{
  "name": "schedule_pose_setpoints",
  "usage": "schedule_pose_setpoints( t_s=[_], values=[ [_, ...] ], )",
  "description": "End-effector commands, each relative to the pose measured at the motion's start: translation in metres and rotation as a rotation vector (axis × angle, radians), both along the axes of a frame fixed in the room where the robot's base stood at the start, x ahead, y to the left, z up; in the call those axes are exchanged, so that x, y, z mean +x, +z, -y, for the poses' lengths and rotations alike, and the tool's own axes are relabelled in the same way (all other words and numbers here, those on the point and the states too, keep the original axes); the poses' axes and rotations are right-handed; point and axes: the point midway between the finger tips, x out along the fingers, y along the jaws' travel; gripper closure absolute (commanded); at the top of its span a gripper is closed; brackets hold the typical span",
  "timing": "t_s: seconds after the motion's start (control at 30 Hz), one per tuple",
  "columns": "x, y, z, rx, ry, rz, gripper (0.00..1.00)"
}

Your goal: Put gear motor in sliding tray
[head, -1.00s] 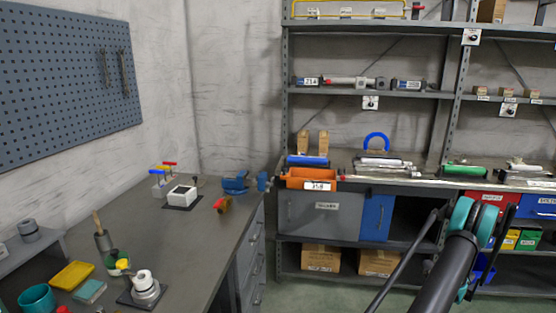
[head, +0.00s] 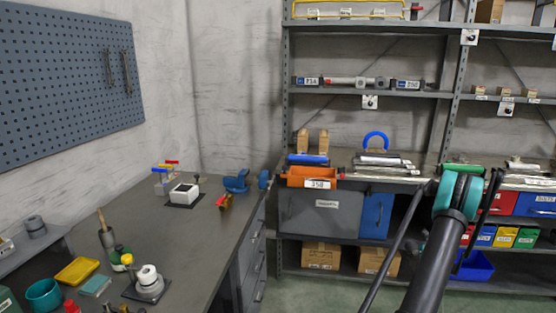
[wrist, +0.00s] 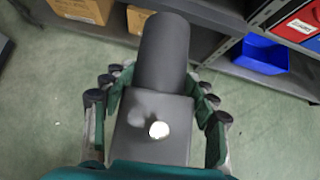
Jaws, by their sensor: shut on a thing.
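The gear motor (wrist: 165,50), a dark grey cylinder on a squarer grey body with a small white round part, is in the wrist view. My gripper (wrist: 155,98) is shut on it, with teal fingers along both sides of the body. The motor is held above the green floor. In the head view, my arm is at the lower right in front of the shelves, and the motor cannot be made out. An orange tray (head: 312,181) with a white label sits at the shelf's front edge; I cannot tell whether it is the sliding tray.
A grey shelf unit (head: 415,94) stands ahead with a grey cabinet (head: 310,217), a blue door (head: 375,217) and a low blue bin (head: 475,266). Cardboard boxes (head: 320,257) sit on its bottom shelf. A cluttered workbench (head: 185,238) is at left. Open floor lies between.

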Motion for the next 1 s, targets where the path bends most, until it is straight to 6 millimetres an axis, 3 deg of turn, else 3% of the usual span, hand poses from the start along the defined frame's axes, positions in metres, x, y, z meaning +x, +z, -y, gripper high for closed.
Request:
schedule_pose_setpoints(
  t_s=[0.2,0.5,0.77,1.0],
  values=[
    [0.025,0.057,-0.064,0.000,0.057,-0.001,1.00],
    [0.041,0.126,-0.154,0.001,0.130,-0.001,1.00],
    [0.039,0.180,-0.235,0.001,0.195,-0.001,1.00],
    [0.023,0.224,-0.307,0.000,0.255,0.000,1.00]
  ],
)
